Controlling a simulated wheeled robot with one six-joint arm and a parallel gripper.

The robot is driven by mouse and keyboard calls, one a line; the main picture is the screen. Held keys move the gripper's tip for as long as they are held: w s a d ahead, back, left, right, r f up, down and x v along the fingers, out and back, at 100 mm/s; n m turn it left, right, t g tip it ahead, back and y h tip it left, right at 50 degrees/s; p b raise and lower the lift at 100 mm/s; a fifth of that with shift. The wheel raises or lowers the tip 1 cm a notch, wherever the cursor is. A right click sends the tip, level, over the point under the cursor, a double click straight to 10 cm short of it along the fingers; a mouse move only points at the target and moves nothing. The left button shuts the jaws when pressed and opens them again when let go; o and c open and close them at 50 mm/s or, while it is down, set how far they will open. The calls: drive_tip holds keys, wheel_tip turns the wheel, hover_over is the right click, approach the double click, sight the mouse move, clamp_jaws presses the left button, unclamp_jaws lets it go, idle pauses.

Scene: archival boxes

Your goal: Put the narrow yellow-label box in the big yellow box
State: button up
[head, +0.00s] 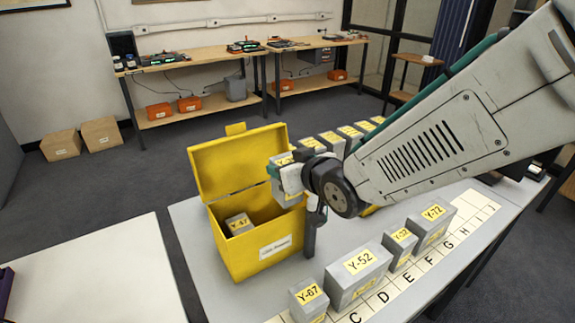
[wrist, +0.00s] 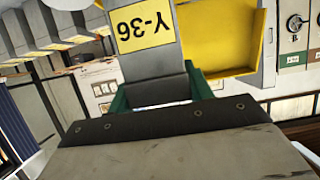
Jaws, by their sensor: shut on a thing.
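The big yellow box (head: 262,254) stands on the grey table with its lid (head: 238,162) open and raised at the back. A grey yellow-label box, Y-47 (head: 238,224), is inside it. My gripper (head: 287,177) is shut on a narrow grey box labelled Y-36 (wrist: 151,66), held in the air around the yellow box's right side. In the wrist view the green fingers of my gripper (wrist: 160,92) clasp it, with yellow walls behind. The gripper hides part of the held box in the head view, so its exact height over the rim is unclear.
Boxes Y-67 (head: 309,297), Y-52 (head: 358,276), a small narrow one (head: 400,247) and Y-72 (head: 432,229) stand along a lettered strip (head: 400,299) in front. Several grey boxes (head: 351,133) stand in a row behind my arm. A white table (head: 95,272) is at left.

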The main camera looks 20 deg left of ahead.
drive_tip(key=shift+f, duration=0.5)
drive_tip(key=o, duration=1.1)
drive_tip(key=shift+o, duration=0.2)
